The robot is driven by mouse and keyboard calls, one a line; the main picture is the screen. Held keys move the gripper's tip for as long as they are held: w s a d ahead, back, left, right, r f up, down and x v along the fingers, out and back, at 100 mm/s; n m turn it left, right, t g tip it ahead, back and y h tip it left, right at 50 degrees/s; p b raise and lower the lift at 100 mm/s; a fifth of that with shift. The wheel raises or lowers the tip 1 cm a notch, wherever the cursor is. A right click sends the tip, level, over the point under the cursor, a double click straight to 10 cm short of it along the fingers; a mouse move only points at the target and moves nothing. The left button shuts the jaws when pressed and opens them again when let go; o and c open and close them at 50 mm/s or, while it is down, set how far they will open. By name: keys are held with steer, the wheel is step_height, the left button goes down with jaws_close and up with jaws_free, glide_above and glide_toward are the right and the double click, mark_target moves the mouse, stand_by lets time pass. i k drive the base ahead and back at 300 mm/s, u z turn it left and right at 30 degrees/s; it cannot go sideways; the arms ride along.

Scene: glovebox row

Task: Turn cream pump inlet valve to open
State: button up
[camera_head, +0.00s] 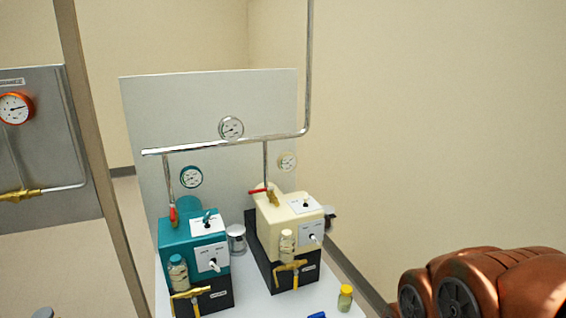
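The cream pump (275,215) stands on a black base on the white bench, right of the teal pump. A vertical pipe drops to a brass valve (272,198) at its top; the valve's red handle (259,190) points left, across the pipe. A second brass valve (290,266) with a yellow handle is low on the pump's front. I cannot read which one is labelled inlet. My arm (480,285), orange-brown, shows at the bottom right, away from the pump. My gripper is not in view.
The teal pump (190,240) has a red handle (173,215) hanging along its pipe. A glass jar (237,240) stands between the pumps. A yellow vial (345,298) and a blue item (317,315) lie at the bench front. A grey panel (210,110) stands behind.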

mark_target(271, 189)
steer(key=u, duration=0.05)
steer(key=k, duration=0.6)
steer(key=u, duration=0.55)
steer(key=i, duration=1.9)
steer(key=z, duration=0.5)
